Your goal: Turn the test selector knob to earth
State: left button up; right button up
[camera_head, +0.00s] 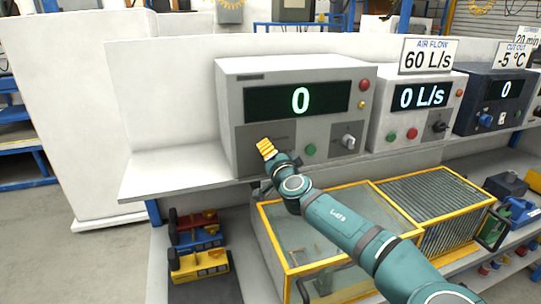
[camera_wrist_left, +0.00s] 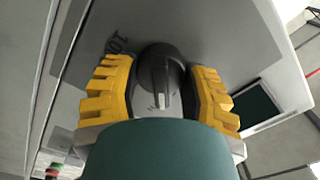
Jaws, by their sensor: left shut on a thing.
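In the left wrist view the dark round selector knob (camera_wrist_left: 160,72) sits between the two yellow fingers of my left gripper (camera_wrist_left: 160,95). The fingers are shut on it from both sides. A white pointer line on the knob points toward the picture's bottom. Panel lettering is partly covered and too unclear to read fully. In the head view the gripper hides this knob. My right gripper is not in view.
The tester also has a green button (camera_head: 310,150), a red button (camera_head: 364,85) and another knob (camera_head: 348,141). An air flow unit (camera_head: 412,123) and a dark unit (camera_head: 490,105) stand to the right. A yellow-framed glass case (camera_head: 295,235) is below my arm.

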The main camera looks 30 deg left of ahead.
pick_arm(q)
jog(key=shift+m, duration=0.4)
jog(key=o, duration=1.2)
jog(key=shift+a, duration=0.1)
jog(key=v, duration=0.7)
jog(key=shift+s+d, duration=0.2)
